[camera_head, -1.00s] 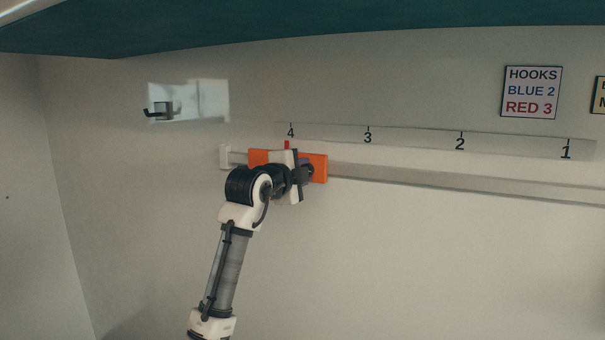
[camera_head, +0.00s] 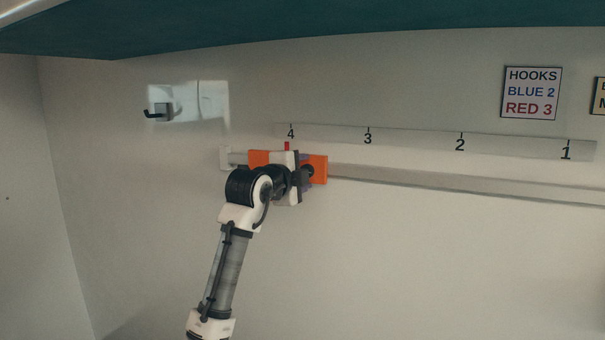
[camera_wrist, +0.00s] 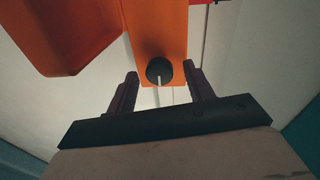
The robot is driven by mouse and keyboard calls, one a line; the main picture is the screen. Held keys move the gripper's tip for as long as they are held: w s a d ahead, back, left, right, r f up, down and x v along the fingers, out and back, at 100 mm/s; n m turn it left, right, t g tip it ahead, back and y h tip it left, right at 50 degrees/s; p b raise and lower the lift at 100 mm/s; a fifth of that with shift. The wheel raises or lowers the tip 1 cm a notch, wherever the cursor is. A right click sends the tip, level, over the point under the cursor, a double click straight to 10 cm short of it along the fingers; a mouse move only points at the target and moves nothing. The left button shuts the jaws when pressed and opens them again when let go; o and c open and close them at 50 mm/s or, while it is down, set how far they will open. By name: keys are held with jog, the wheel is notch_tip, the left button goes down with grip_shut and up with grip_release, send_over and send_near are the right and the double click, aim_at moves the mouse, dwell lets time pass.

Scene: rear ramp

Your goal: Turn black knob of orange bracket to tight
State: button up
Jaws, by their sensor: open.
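The orange bracket (camera_head: 318,168) sits on the wall rail below the mark 4, with a small red pointer (camera_head: 287,146) at its top. In the wrist view the orange bracket (camera_wrist: 160,30) fills the upper middle. Its round black knob (camera_wrist: 159,71) has a white line pointing straight down in that picture. My gripper (camera_wrist: 160,80) is open, with one dark finger on each side of the knob and a visible gap on both sides. In the head view my gripper (camera_head: 306,172) is in front of the bracket and hides part of it.
The pale rail (camera_head: 450,188) runs right along the wall under a scale strip (camera_head: 415,140) numbered 4 to 1. A plate with a dark hook (camera_head: 160,111) is at upper left. A hooks sign (camera_head: 531,92) hangs at upper right. The wall below is clear.

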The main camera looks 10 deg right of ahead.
jog(key=shift+s, duration=0.1)
jog(key=b+v, duration=0.4)
jog(key=v, duration=0.9)
jog(key=shift+s+a, duration=0.2)
jog(key=shift+s, duration=0.05)
